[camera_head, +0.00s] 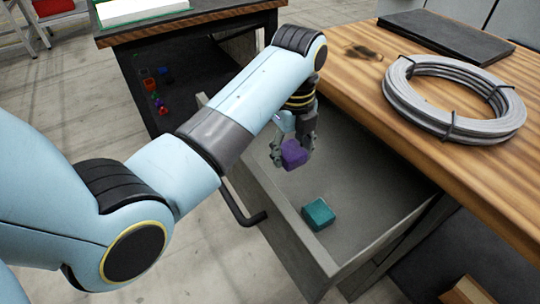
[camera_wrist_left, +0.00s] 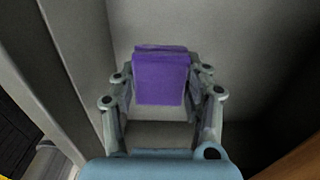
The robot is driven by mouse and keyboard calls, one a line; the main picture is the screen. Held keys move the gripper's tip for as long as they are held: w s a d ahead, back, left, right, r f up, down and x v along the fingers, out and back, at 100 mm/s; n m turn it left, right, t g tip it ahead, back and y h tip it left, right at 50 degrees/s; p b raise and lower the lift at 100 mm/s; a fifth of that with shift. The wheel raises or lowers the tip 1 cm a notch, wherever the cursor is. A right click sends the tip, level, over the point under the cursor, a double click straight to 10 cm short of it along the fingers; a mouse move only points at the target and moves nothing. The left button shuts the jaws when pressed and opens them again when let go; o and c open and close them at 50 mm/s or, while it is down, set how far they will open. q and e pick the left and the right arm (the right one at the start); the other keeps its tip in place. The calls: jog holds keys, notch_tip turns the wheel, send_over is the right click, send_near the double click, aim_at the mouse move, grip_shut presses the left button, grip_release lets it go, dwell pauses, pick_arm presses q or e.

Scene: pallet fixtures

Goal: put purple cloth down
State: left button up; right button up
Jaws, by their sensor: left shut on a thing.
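The purple cloth (camera_head: 294,154) is a small folded block held between the fingers of my left gripper (camera_head: 291,150). In the head view it is over the open grey drawer (camera_head: 262,190), inside its outline. In the left wrist view the purple cloth (camera_wrist_left: 161,77) sits between both fingers of the left gripper (camera_wrist_left: 160,90), with grey drawer surfaces behind it. I cannot tell whether the cloth touches the drawer floor. A teal folded cloth (camera_head: 319,214) lies on the drawer floor nearer the front. My right gripper is not in view.
The wooden worktop (camera_head: 360,75) right of the drawer carries a coil of grey cable (camera_head: 455,100) and a dark flat slab (camera_head: 446,36). A drawer handle (camera_head: 243,207) sticks out at the left. Another bench (camera_head: 190,22) stands behind, with small coloured items on a lower shelf.

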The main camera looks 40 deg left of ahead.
pick_arm(q)
jog(key=b, duration=0.2)
send_over(270, 160)
notch_tip(270, 160, down, 6)
jog(key=shift+r, duration=0.1)
notch_tip(270, 160, down, 2)
jog(key=shift+f+b, duration=0.15)
jog(key=shift+b, duration=0.2)
jog(key=shift+f+p, duration=0.3)
jog(key=shift+f, duration=0.25)
jog(key=shift+f, duration=0.1)
jog(key=shift+f, duration=0.25)
jog(key=o, duration=1.1)
